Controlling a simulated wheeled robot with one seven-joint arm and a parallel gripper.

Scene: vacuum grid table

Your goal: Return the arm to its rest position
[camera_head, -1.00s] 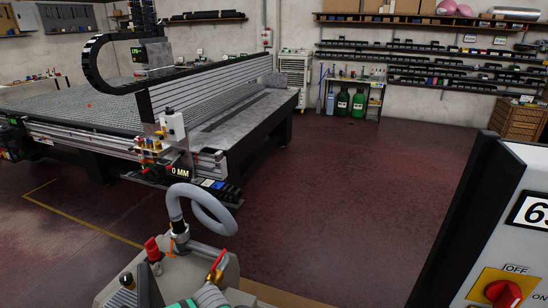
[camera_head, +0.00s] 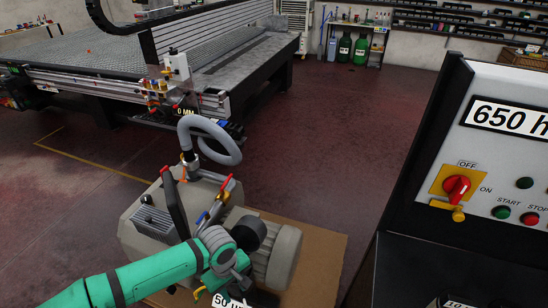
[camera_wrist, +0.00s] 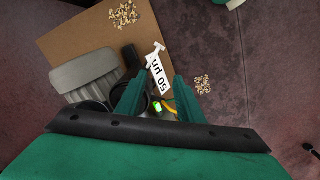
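My green arm (camera_head: 150,272) reaches in from the lower left in the head view, bent at its grey wrist joints in front of the pump. In the wrist view my gripper (camera_wrist: 158,88) has two green fingers standing apart. A white "50 µm" label (camera_wrist: 159,75) and small yellow and lit green parts show beyond and between the fingers. I see nothing clearly held. In the head view the fingers are mostly hidden or hard to make out beside the partly covered label.
A grey vacuum pump (camera_head: 150,220) with a hose (camera_head: 222,140) stands on a brown board (camera_head: 322,240) close to the arm. A control cabinet with a red switch (camera_head: 457,188) stands close at right. The grid table (camera_head: 100,65) is behind. Open floor (camera_head: 340,150) lies between.

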